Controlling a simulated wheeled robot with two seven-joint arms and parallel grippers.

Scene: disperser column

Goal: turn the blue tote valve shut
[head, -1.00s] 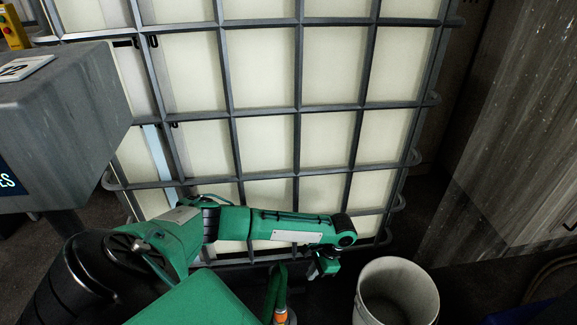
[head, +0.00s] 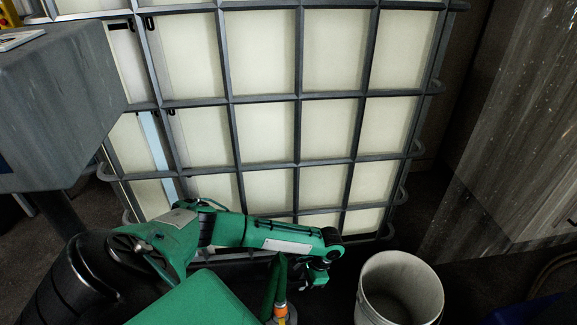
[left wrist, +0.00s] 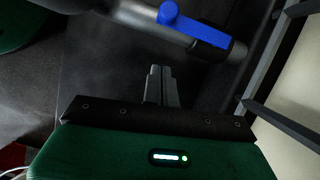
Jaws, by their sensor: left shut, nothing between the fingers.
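The blue valve lever (left wrist: 195,27) shows at the top of the left wrist view, on a grey pipe with a dark end. The lever lies roughly along the pipe. My left gripper (left wrist: 160,69) is shut and empty, its fingertips below the lever in that picture with a gap between. In the head view my left gripper (head: 314,279) hangs low in front of the tote, and the valve cannot be seen there. The tote is a pale tank (head: 262,130) in a grey bar cage. My right gripper is not in view.
A light bucket (head: 433,292) stands on the floor right of my left gripper. A green hose with an orange fitting (head: 281,311) is just left of the gripper. A grey box-shaped machine (head: 65,110) is at the left. Cage bars (left wrist: 280,125) run along the wrist view's right side.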

